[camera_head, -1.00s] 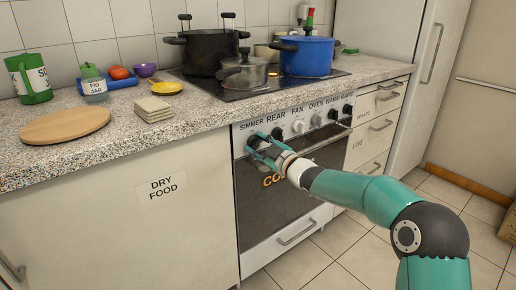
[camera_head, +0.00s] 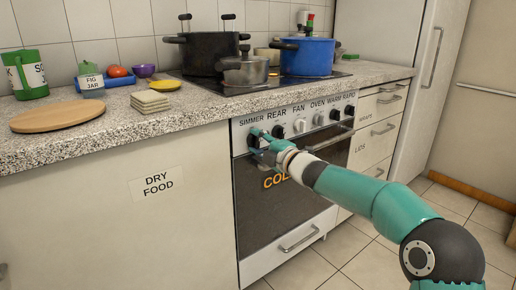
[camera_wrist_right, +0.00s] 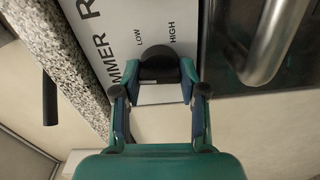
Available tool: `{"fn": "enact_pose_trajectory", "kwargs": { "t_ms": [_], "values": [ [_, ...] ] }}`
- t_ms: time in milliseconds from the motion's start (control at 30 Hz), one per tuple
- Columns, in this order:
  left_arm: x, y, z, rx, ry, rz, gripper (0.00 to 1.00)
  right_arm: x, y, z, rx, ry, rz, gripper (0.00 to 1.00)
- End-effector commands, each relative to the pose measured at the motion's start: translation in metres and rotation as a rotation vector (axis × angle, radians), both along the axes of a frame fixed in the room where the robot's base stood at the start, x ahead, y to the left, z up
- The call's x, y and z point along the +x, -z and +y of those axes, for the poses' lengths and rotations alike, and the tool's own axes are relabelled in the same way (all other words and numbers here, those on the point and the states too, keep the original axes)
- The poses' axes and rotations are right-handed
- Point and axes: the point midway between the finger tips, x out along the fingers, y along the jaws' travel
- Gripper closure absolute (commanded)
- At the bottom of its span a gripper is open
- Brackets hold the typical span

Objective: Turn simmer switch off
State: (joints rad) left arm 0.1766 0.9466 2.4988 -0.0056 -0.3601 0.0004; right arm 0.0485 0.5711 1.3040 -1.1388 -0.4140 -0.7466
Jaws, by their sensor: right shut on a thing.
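The black simmer switch (camera_head: 254,136) is the leftmost knob on the oven's front panel, under the word SIMMER. My right gripper (camera_head: 260,141) is at this knob and partly covers it. In the right wrist view the round black knob (camera_wrist_right: 158,63) sits between the two fingertips of my right gripper (camera_wrist_right: 158,76), which are shut on it. LOW and HIGH are printed on the panel beside the knob. I cannot tell where the knob's pointer stands. My left gripper is not in view.
An oven handle (camera_wrist_right: 275,40) lies close to my right fingers. A black pot (camera_head: 203,54), a steel pot (camera_head: 246,72) and a blue pot (camera_head: 308,57) stand on the hob above.

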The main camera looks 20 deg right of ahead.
Motion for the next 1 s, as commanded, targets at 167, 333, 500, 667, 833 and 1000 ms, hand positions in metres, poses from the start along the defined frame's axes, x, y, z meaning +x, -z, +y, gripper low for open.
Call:
{"fn": "enact_pose_trajectory", "kwargs": {
  "t_ms": [167,333,500,667,833,1000],
  "values": [
    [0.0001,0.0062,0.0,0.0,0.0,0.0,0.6,-0.0001,0.008,0.0051,-0.072,-0.01,-0.014,0.93],
    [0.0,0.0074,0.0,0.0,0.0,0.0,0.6,0.0,0.0078,0.005,-0.102,-0.009,-0.025,0.93],
    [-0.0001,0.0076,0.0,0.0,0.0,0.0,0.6,0.0002,0.0077,0.0049,-0.11,-0.009,-0.027,0.93],
    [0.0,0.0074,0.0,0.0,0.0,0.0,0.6,0.0002,0.0078,0.0047,-0.11,-0.009,-0.027,0.93],
    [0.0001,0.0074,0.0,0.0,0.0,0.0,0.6,0.0002,0.0076,0.0044,-0.109,-0.008,-0.027,0.45],
    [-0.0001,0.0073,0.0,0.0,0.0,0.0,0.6,0.0001,0.0053,0.0029,-0.107,-0.006,-0.031,0.33]
  ]
}}
